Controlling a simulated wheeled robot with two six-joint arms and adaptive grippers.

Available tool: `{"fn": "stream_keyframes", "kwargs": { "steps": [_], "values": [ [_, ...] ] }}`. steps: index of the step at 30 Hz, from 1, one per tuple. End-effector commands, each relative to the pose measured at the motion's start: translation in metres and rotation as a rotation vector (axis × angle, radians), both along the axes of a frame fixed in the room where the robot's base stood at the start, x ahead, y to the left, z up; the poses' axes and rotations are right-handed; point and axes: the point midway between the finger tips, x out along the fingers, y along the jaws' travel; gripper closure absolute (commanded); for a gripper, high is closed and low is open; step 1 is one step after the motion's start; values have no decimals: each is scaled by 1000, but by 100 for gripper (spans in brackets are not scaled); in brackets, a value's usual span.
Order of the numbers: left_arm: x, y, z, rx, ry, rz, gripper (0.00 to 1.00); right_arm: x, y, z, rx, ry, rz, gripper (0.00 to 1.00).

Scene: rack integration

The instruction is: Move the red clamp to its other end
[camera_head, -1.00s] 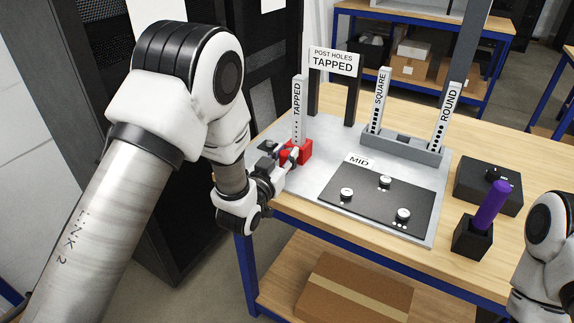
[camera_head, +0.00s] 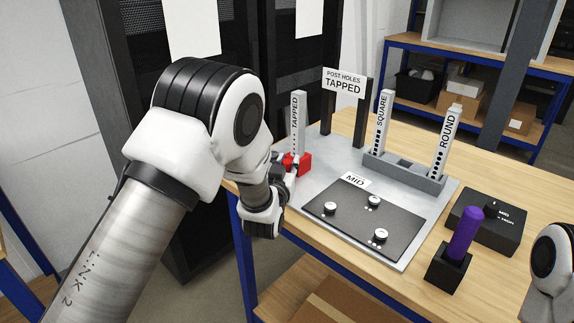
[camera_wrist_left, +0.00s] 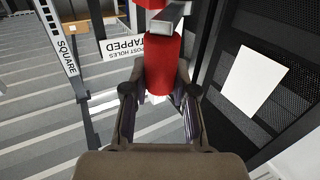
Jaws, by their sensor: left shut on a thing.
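My right gripper is out of view; only a part of the right arm shows at the lower right edge.
The SQUARE post (camera_head: 382,120) and ROUND post (camera_head: 445,140) stand in a grey holder behind the black MID plate (camera_head: 350,240). A purple handle (camera_head: 466,232) stands in a black block at right. A tall dark rack stands behind my left arm.

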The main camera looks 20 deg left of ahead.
Motion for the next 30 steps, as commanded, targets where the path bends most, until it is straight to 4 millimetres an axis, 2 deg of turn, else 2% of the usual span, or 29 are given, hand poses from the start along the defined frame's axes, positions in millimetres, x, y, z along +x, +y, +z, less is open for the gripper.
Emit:
{"fn": "stream_keyframes", "kwargs": {
  "steps": [4,5,6,7,15,19,23,30],
  "values": [
    [1,0,2,0,-6,-2,100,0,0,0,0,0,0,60],
    [1,0,2,0,-6,-1,67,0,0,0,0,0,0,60],
    [1,0,2,0,-6,-1,52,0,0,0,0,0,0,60],
    [1,0,2,-1,-5,-1,47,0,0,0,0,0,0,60],
    [0,0,1,-1,-3,0,47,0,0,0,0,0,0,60],
    [-9,-1,1,0,-2,-1,47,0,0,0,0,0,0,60],
    [-34,-4,0,3,0,-2,47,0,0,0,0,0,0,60],
    [-95,-10,0,3,0,-2,47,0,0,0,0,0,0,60]
  ]
}}
